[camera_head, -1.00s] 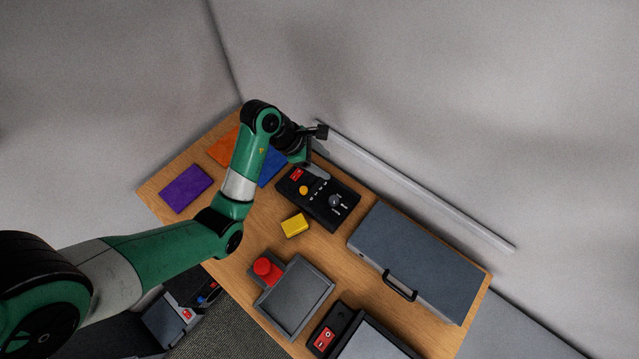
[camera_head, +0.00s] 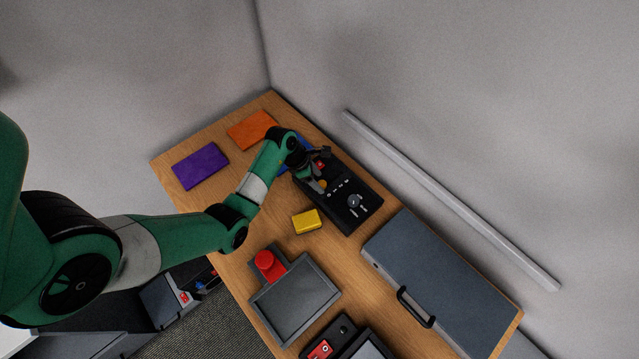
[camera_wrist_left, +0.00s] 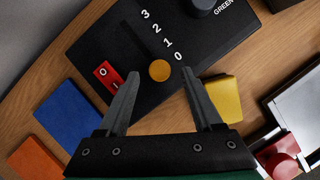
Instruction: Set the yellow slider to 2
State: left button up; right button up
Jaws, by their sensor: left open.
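The yellow slider's round knob (camera_wrist_left: 160,70) sits at one end of its dark slot on the black control panel (camera_wrist_left: 105,50). It is beside the 0 of the printed scale 0 to 3. In the head view the knob (camera_head: 322,186) shows next to my gripper. My left gripper (camera_wrist_left: 161,71) is open and empty over the panel. In the wrist view its fingertips lie on either side of the knob, with a gap on each side. How high they are above the panel I cannot tell. My right gripper is in neither view.
A red rocker switch (camera_wrist_left: 109,75) and a dark dial (camera_head: 354,201) are on the same panel. A yellow block (camera_head: 307,221), a blue pad (camera_wrist_left: 68,115) and a grey case (camera_head: 430,270) lie around it. A tray (camera_head: 333,292) with a red button (camera_head: 268,262) is nearer.

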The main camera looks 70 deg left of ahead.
pick_arm(q)
jog(key=shift+x, duration=0.85)
jog(key=shift+r, duration=0.1)
jog(key=shift+c, duration=0.2)
grip_shut()
dwell(0.5)
